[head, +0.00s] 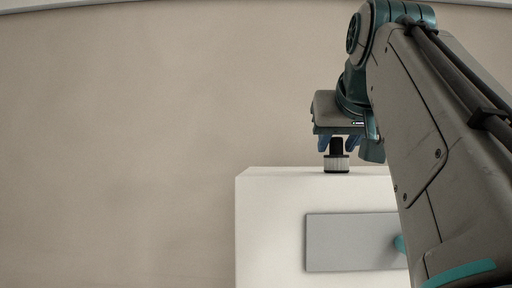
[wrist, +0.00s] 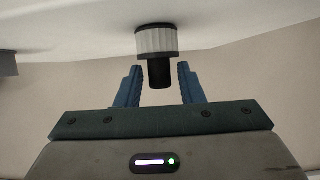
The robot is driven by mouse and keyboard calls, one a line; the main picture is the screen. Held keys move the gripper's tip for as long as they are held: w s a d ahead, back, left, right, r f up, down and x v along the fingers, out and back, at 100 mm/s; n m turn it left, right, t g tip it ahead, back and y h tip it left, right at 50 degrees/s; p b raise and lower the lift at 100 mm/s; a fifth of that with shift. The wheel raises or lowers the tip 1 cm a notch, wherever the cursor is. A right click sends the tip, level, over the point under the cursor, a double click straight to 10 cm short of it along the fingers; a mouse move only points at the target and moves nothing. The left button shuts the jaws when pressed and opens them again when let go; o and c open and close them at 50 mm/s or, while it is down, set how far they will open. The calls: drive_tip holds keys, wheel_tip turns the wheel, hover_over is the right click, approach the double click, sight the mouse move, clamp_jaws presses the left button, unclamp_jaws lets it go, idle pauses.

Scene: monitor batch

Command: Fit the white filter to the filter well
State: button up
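The white filter (head: 337,164) stands upright on top of the white cabinet, with a pleated white body, a dark base rim and a black stem pointing up. In the wrist view the filter (wrist: 157,41) shows with its black stem towards me. My gripper (head: 338,146) is above it, pointing down, and its blue fingers are open. In the wrist view my gripper (wrist: 160,68) has one finger on each side of the stem, with gaps on both sides. I cannot make out the filter well in either view.
The white cabinet (head: 270,220) has a grey front panel (head: 350,242) with a teal part at its right, partly hidden by my arm. A grey block (wrist: 8,63) shows at the left edge of the wrist view. The cabinet top left of the filter looks clear.

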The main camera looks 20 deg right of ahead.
drive_tip(key=shift+d, duration=0.1)
clamp_jaws()
drive_tip(key=shift+r+p, duration=1.15)
drive_tip(key=shift+r, duration=1.35)
drive_tip(key=c, duration=0.6)
unclamp_jaws()
clamp_jaws()
drive_tip(key=s+d+m+g+h, duration=0.1)
drive_tip(key=d+m, duration=0.1)
drive_tip(key=d, duration=0.4)
drive_tip(key=s+d+m+g+h, duration=0.1)
drive_tip(key=s+d+m+h, duration=0.1)
drive_tip(key=d, duration=0.5)
drive_tip(key=s+d+m+g+h+b, duration=0.1)
drive_tip(key=s+d+h, duration=0.1)
drive_tip(key=d, duration=0.5)
drive_tip(key=shift+s+d+f+m, duration=0.2)
drive_tip(key=shift+d+f+m, duration=0.05)
drive_tip(key=shift+m, duration=0.15)
